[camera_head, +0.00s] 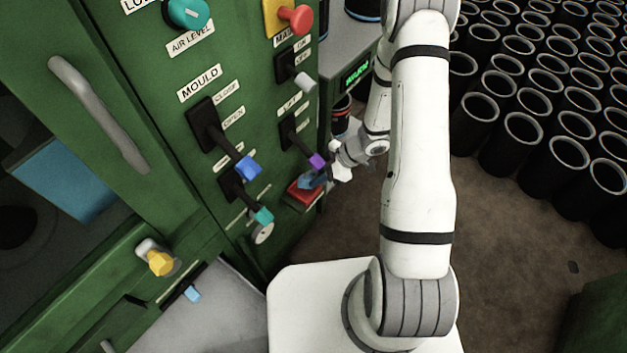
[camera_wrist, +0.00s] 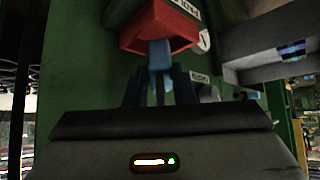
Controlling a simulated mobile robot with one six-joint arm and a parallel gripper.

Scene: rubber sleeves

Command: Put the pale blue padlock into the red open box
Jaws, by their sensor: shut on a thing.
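The red open box (camera_head: 301,198) is fixed low on the green machine's front. In the wrist view the red box (camera_wrist: 158,28) fills the top middle. My gripper (camera_wrist: 158,92) is shut on the blue padlock (camera_wrist: 160,56), held between its two dark blue fingers. The padlock's far end meets or overlaps the box's outline in the wrist view; I cannot tell whether it is inside. In the head view my gripper (camera_head: 319,178) is just above and right of the box, and the padlock is small and partly hidden.
A purple-tipped lever (camera_head: 317,160) sits close above my gripper. Blue-tipped (camera_head: 248,167) and teal-tipped (camera_head: 263,215) levers stick out left of the box. Many black sleeves (camera_head: 522,130) stand at the right.

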